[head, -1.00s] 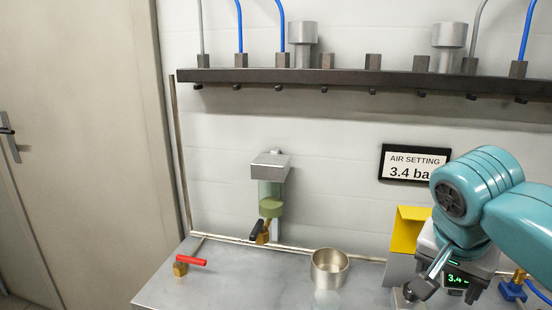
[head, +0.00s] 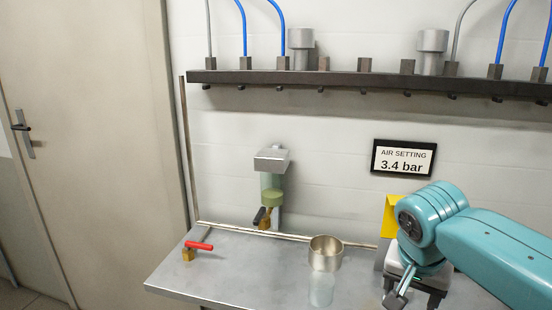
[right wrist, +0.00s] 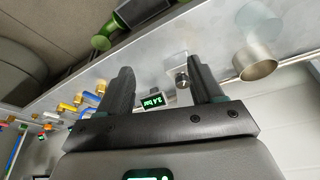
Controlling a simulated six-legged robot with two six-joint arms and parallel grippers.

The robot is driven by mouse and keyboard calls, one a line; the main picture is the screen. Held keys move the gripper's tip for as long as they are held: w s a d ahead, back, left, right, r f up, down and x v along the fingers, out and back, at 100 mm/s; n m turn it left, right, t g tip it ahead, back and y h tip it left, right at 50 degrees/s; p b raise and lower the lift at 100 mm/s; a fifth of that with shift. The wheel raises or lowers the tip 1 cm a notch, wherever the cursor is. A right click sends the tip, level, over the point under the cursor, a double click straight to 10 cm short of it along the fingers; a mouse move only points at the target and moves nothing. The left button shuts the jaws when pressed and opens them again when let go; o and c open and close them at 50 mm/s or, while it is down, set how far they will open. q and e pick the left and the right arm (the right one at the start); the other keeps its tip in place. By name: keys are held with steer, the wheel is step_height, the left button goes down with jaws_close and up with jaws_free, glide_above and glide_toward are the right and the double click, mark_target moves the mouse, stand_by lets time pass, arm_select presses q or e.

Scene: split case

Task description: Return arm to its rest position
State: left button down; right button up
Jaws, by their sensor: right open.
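My right arm, teal, comes in from the right in the head view. Its gripper (head: 415,296) hangs low at the front right of the grey bench (head: 225,262), in front of a yellow panel (head: 391,215). In the right wrist view the gripper (right wrist: 160,66) has its two dark fingers wide apart with nothing held between them. My left gripper is in neither view.
A metal cup (head: 325,254) stands left of my right gripper. A red-handled valve (head: 199,246) is at the bench's left. A filter unit (head: 271,175), a pressure sign (head: 403,158) and a dark rail (head: 350,84) with hoses are on the wall. A door (head: 90,130) stands left.

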steer(key=s+a+f+n+g+y+p, duration=0.1)
steer(key=a+f+n+p, duration=0.15)
steer(key=f, duration=0.55)
steer(key=s+a+f+n+y+p, duration=0.1)
steer(key=a+f+y, duration=0.1)
steer(key=a+f, duration=0.35)
steer(key=s+a+f+n+g+y+p, duration=0.1)
steer(key=f+p, duration=0.1)
steer(key=f, duration=0.8)
steer(key=s+a+f+y+p, duration=0.1)
steer(key=s+f+p, duration=0.1)
steer(key=s+f, duration=0.3)
steer(key=s+a+f+y+p, duration=0.1)
steer(key=s+f, duration=0.4)
steer(key=s, duration=0.6)
steer(key=shift+s+a+f+g+p, duration=0.15)
steer(key=shift+s+a+g+p, duration=0.2)
steer(key=shift+p, duration=0.4)
steer(key=shift+d, duration=0.1)
